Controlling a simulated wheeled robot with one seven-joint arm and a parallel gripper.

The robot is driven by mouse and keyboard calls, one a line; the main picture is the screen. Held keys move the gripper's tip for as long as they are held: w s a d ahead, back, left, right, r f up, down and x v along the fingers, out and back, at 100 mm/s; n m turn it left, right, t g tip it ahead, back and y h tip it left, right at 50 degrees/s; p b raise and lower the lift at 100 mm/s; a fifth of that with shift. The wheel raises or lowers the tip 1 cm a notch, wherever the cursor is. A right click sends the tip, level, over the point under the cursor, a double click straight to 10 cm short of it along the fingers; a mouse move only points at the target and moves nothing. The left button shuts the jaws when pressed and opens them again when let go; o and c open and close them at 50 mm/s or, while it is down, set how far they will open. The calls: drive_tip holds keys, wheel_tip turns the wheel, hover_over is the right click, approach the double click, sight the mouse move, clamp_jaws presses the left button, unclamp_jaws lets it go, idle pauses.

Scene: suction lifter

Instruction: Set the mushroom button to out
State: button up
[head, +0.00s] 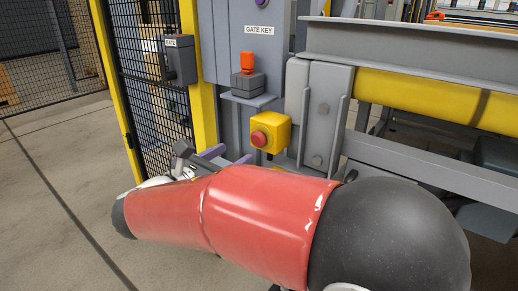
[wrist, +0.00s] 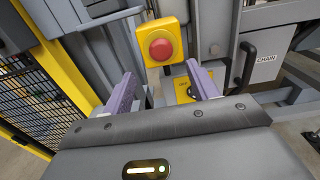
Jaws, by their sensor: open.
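The red mushroom button (head: 259,138) sits on the front of a yellow box (head: 283,132) fixed to the grey machine post. In the wrist view the red button (wrist: 161,49) and its yellow box (wrist: 176,27) show just beyond the fingers, a little above the gap between them. My gripper (wrist: 163,82) is open, with its two purple fingers spread and nothing between them. In the head view my red arm hides most of the gripper; only bits of purple finger show below and left of the button. I cannot tell whether the button is pressed in or out.
A grey switch with an orange top (head: 247,64) stands on a small shelf under the GATE KEY label (head: 259,29). A yellow-framed mesh gate (head: 155,90) is at the left. A grey rail with a yellow beam (head: 430,95) runs right. A black handle (wrist: 246,65) is right of the fingers.

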sight(255, 140)
drive_tip(key=x, duration=0.7)
drive_tip(key=shift+w+d, duration=0.15)
clamp_jaws()
drive_tip(key=shift+s+a+r+p, duration=0.1)
drive_tip(key=shift+s+a+p, duration=0.3)
drive_tip(key=shift+s, duration=0.1)
drive_tip(key=shift+s+a, duration=0.1)
drive_tip(key=shift+s, duration=0.05)
unclamp_jaws()
drive_tip(key=v, duration=0.8)
